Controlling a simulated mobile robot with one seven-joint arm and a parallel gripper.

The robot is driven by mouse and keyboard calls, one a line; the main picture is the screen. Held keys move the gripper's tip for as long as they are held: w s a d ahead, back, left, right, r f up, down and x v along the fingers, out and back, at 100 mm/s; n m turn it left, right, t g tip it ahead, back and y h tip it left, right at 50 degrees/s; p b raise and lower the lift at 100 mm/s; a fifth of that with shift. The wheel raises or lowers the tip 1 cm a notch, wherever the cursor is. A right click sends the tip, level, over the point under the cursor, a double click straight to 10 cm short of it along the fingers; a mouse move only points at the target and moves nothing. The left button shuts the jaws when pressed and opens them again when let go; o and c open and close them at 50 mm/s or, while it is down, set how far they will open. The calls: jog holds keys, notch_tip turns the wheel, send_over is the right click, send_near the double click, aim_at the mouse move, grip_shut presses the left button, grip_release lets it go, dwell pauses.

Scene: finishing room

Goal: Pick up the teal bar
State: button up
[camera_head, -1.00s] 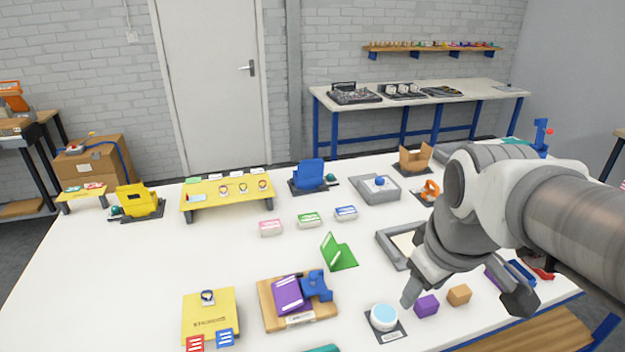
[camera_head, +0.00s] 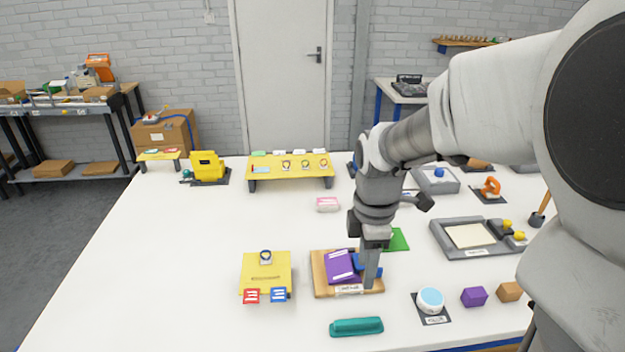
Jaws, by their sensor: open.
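The teal bar (camera_head: 356,327) lies flat on the white table near its front edge, at the lower middle of the head view. It lies apart from the things around it. My gripper (camera_head: 388,240) is open and empty. It hangs from the arm above the wooden board (camera_head: 320,283), behind the teal bar in the picture. My gripper and arm hide part of the table's middle.
A yellow stand (camera_head: 265,278) with red and blue tags is left of the board. A white-and-blue round item (camera_head: 430,300) on a dark mat, a purple cube (camera_head: 474,296) and an orange block (camera_head: 509,291) are to the right. The table's left part (camera_head: 150,270) is clear.

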send_over(358, 320)
jog(key=shift+n, duration=0.4)
jog(key=f, duration=0.8)
jog(key=f+b, duration=0.1)
jog(key=f, duration=0.3)
jog(key=shift+s+a+f, duration=0.3)
jog(key=shift+a+f, duration=0.1)
jog(key=shift+w+d+f, duration=0.15)
jog(key=shift+d+f, duration=0.05)
jog(key=shift+f, duration=1.1)
jog(key=shift+w+d+f, duration=0.15)
jog(key=shift+f, duration=1.15)
grip_shut()
